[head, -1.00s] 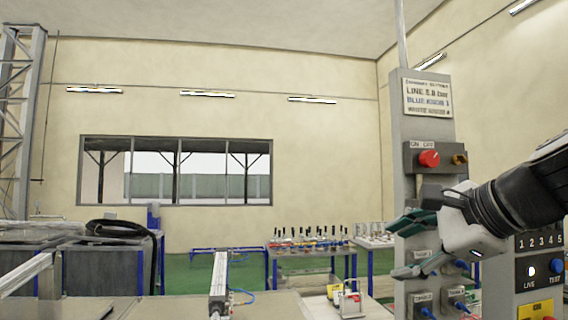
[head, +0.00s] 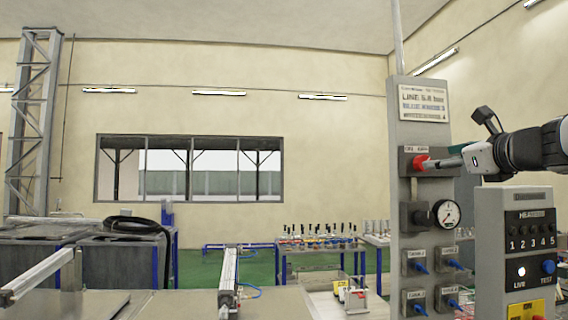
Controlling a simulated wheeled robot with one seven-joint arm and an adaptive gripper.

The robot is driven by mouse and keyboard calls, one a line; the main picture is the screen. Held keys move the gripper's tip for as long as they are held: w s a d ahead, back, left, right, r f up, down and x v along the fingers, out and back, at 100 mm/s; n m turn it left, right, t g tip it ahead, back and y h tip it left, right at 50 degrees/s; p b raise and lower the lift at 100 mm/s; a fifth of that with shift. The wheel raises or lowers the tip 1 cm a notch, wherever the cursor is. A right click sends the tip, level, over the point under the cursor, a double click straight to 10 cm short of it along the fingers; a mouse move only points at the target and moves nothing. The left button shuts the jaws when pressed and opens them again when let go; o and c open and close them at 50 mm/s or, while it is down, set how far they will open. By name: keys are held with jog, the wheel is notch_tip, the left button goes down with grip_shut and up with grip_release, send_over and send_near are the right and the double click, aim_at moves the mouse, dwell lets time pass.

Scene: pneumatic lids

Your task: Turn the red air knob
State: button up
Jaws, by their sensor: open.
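The red air knob (head: 420,163) sits on a dark plate high on the grey control column, below a white text sign, in the head view. My gripper (head: 440,162) reaches in from the right at the knob's height. Its fingers are at the right side of the knob and overlap it in the picture. The jaws are open, though seen nearly edge-on. I cannot tell whether the fingers touch the knob or stand around it. The right part of the knob's plate is hidden behind the gripper.
Below the knob are a pressure gauge (head: 447,213) and several blue knobs on small plates. A table with bottles (head: 321,257) stands further back. Open air lies left of the column.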

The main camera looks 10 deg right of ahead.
jog(key=shift+w+a, duration=0.15)
jog(key=shift+w, duration=2.6)
jog(key=shift+c, duration=0.5)
jog(key=c, duration=1.1)
